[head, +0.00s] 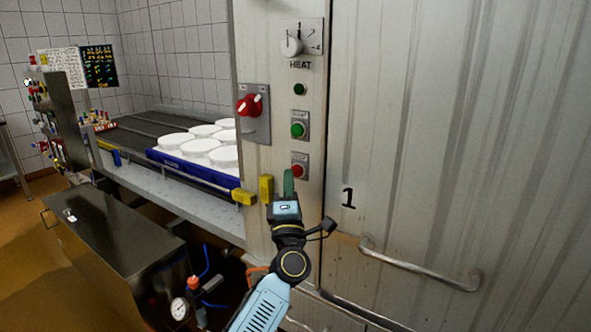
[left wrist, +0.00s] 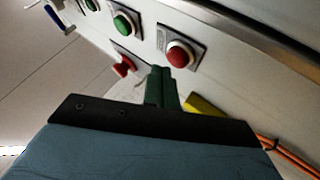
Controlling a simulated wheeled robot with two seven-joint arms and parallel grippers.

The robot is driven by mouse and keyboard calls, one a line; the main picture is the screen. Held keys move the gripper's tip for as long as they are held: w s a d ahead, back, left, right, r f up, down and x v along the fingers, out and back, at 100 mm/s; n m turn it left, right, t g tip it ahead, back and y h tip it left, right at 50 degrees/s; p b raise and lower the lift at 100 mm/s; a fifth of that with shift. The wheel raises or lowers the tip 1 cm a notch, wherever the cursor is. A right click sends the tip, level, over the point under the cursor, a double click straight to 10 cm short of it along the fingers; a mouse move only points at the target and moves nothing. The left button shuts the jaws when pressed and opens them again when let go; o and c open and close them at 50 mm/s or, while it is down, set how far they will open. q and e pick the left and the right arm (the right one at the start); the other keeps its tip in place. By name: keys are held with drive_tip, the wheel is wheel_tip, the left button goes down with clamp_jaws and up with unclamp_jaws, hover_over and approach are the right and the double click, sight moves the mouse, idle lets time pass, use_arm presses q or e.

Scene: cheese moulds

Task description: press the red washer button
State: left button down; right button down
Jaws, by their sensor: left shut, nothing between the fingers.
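The red washer button (head: 297,170) sits on a small grey plate, lowest of the controls on the pale panel. It also shows in the left wrist view (left wrist: 178,57) as a red dome in a light ring. My left gripper (head: 289,184) has its green fingers shut and empty, with the tips just beside the button and partly overlapping its plate in the head view. In the left wrist view the fingers (left wrist: 160,85) point toward the panel, with the button above and right of their tips. I cannot tell whether they touch it. My right gripper is not in view.
A green button (head: 298,130) sits above the red one, with a heat knob (head: 293,46) higher up. A red rotary switch (head: 249,105) is to the left. A blue tray (head: 200,173) of white moulds stands on the conveyor. A door handle (head: 420,268) protrudes at right.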

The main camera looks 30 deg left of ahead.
use_arm(q)
drive_tip(key=shift+s, duration=0.1)
drive_tip(key=s+p, duration=0.1)
drive_tip(key=s, duration=0.2)
drive_tip(key=s+p, duration=0.1)
drive_tip(key=s, duration=0.1)
drive_tip(key=shift+a+p, duration=0.25)
drive_tip(key=shift+p, duration=0.05)
idle(0.8)
